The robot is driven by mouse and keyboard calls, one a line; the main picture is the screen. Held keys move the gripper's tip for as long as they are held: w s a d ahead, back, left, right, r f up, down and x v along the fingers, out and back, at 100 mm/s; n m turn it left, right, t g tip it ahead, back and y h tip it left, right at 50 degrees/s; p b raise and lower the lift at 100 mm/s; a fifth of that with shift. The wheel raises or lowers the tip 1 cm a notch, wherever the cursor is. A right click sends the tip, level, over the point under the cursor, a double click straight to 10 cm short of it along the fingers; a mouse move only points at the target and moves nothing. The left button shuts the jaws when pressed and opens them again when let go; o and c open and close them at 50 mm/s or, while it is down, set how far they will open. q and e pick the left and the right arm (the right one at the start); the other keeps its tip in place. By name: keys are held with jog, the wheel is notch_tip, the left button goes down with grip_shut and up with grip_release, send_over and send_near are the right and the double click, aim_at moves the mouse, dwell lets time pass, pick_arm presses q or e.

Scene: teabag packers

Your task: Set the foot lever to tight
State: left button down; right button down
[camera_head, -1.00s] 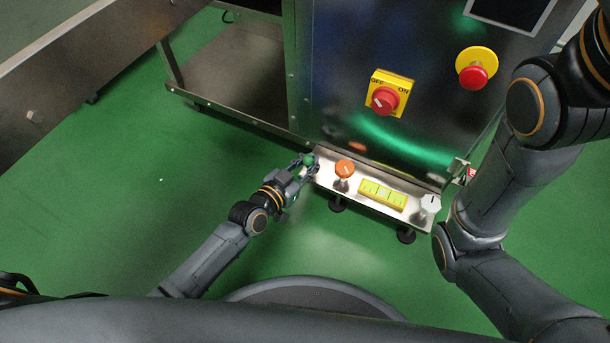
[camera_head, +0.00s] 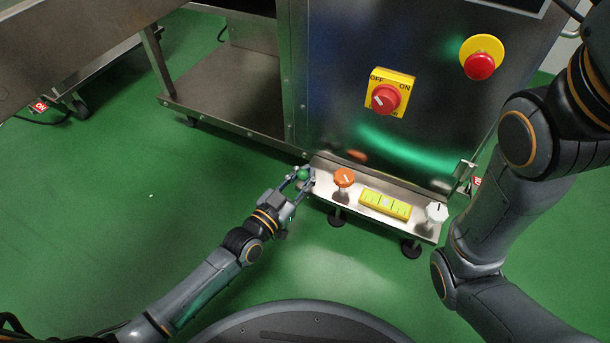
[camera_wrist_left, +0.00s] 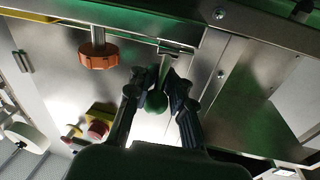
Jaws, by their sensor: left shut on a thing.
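A small lever with a green ball knob (camera_head: 303,173) sticks out at the left end of the low steel panel (camera_head: 322,165). In the left wrist view the green ball (camera_wrist_left: 156,101) hangs at the end of a thin metal rod. My left gripper (camera_head: 303,180) is shut on this lever, with its two dark fingers on either side of the ball. The fingers also show in the left wrist view (camera_wrist_left: 158,103). I cannot read any mark for the lever's setting. My right arm is at the right of the head view; its gripper is outside the picture.
An orange knob (camera_head: 343,178), a yellow scale plate (camera_head: 385,204) and a white knob (camera_head: 436,213) sit along the panel. Above are a red rotary switch (camera_head: 385,98) and a red emergency button (camera_head: 480,65). The green floor (camera_head: 120,210) at left is clear.

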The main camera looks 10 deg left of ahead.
pick_arm(q)
jog(key=c, duration=1.2)
grip_release()
jog(key=shift+o, duration=0.2)
jog(key=shift+s+a, duration=0.15)
jog(key=shift+s, duration=0.15)
jog(key=v, duration=0.7)
jog(key=shift+r, duration=0.1)
